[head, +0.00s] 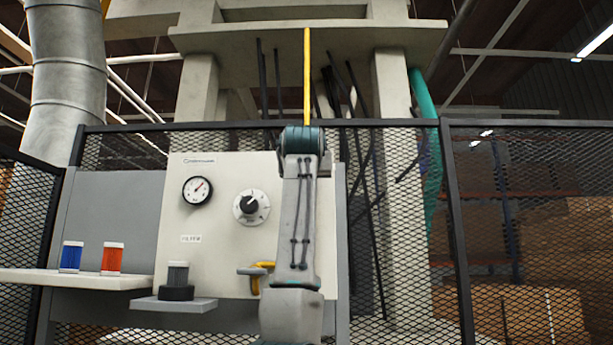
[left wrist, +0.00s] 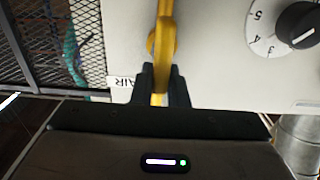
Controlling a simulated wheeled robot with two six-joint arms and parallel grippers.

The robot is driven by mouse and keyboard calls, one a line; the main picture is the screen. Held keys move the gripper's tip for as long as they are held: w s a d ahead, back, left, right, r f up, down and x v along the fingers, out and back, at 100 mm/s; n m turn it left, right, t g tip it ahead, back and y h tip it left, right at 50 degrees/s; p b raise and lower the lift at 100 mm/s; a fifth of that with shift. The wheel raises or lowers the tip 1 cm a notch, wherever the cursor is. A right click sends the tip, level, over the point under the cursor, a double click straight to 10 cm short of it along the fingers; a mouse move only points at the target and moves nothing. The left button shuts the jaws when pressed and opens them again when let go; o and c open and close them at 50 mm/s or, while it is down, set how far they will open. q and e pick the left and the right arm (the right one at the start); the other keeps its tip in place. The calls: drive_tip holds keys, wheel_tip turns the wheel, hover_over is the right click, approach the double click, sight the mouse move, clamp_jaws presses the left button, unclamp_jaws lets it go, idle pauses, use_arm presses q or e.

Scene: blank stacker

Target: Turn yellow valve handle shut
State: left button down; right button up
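The yellow valve handle (left wrist: 165,22) is a long yellow bar with a rounded bulge, in front of the pale panel in the left wrist view. My left gripper (left wrist: 162,76) has its two dark fingers close on both sides of the bar, with no clear gap. In the head view, my grey arm stands upright in front of the panel and hides that gripper and most of the valve. A bent yellow piece with a grey end (head: 262,268) shows left of the arm; I cannot tell whether it belongs to the handle. My right gripper is in neither view.
The panel (head: 215,265) carries a pressure gauge (head: 197,191) and a black dial knob (head: 250,205). A shelf (head: 90,281) holds blue and orange jars (head: 111,258); a smaller ledge (head: 173,304) holds a grey one. Mesh fence (head: 535,230) stands behind and right.

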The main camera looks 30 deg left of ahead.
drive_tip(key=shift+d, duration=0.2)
use_arm(q)
drive_tip(key=shift+a+n, duration=0.1)
drive_tip(key=shift+n, duration=0.4)
drive_tip(key=shift+s+a+n, duration=0.1)
drive_tip(key=shift+s+n, duration=0.05)
drive_tip(key=shift+n, duration=0.55)
drive_tip(key=shift+s+a+f+n, duration=0.15)
drive_tip(key=shift+a+f+n, duration=0.2)
drive_tip(key=shift+n, duration=2.2)
drive_tip(key=shift+s+a+f+n, duration=0.25)
drive_tip(key=shift+f+n, duration=0.25)
drive_tip(key=shift+n, duration=2.1)
drive_tip(key=shift+s+a+f+n, duration=0.1)
drive_tip(key=shift+a+f+n, duration=0.25)
drive_tip(key=shift+n, duration=2.2)
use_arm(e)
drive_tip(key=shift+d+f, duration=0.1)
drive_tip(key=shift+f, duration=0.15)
use_arm(q)
drive_tip(key=shift+f+b, duration=0.1)
drive_tip(key=shift+b, duration=0.2)
